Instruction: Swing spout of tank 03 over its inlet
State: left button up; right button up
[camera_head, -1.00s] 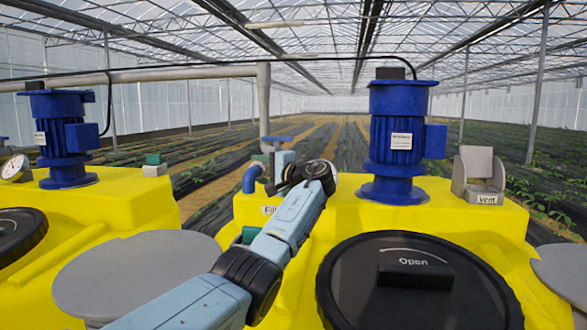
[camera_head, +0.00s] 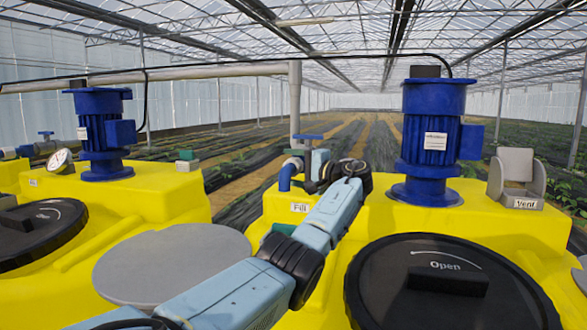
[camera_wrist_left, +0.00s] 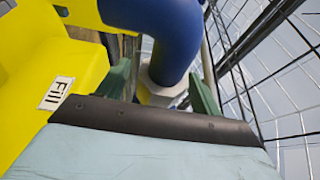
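A dark blue curved spout (camera_head: 287,174) stands at the back left of a yellow tank (camera_head: 480,222), near a white Fill label (camera_head: 300,208). No tank number is readable, and the inlet opening cannot be made out. My left arm reaches across the tank to the spout; its gripper is mostly hidden in the head view. In the left wrist view, the green fingers of my left gripper (camera_wrist_left: 160,78) are apart, on either side of the spout's pale collar (camera_wrist_left: 160,90). The blue bend (camera_wrist_left: 165,35) rises beyond them. Contact cannot be told. My right gripper is out of view.
A blue motor (camera_head: 428,140), a grey Vent fitting (camera_head: 518,175) and a black Open lid (camera_head: 452,285) are on the tank. A blue-handled valve (camera_head: 308,137) is behind the spout. Another yellow tank (camera_head: 150,205) stands left, with a grey disc (camera_head: 170,262) between.

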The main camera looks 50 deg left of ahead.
pick_arm(q)
jog(key=shift+d, duration=0.1)
jog(key=b+v, duration=0.3)
jog(key=v, duration=1)
jog(key=shift+w, duration=0.1)
